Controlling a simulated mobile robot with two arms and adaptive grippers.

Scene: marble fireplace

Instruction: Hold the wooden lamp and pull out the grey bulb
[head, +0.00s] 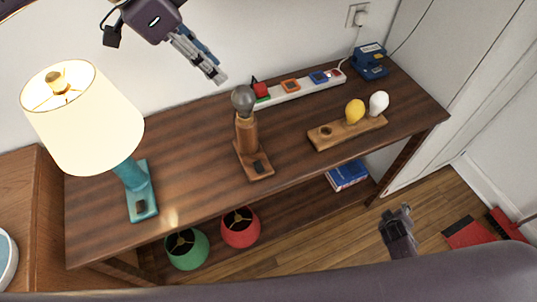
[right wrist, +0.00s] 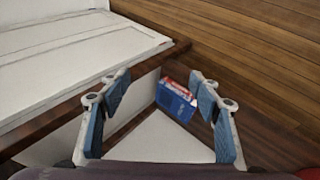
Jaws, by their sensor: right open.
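The wooden lamp (head: 247,135) stands upright on the dark wooden table, with a square base and a round post. The grey bulb (head: 243,99) sits on top of its post. My left gripper (head: 217,75) is above and to the left of the bulb, apart from it, seen from the side; its finger gap is hard to judge. My right gripper (head: 400,210) is low beyond the table's front right, far from the lamp. In the right wrist view it is open and empty (right wrist: 160,85). The lamp is not in that view.
The table (head: 190,150) also bears a lit teal lamp (head: 138,190), a wooden block (head: 330,134) with yellow and white bulbs, a power strip (head: 300,88) and a blue device (head: 370,60). Green (head: 187,250) and red (head: 240,228) shades and a blue box (head: 347,176) are below.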

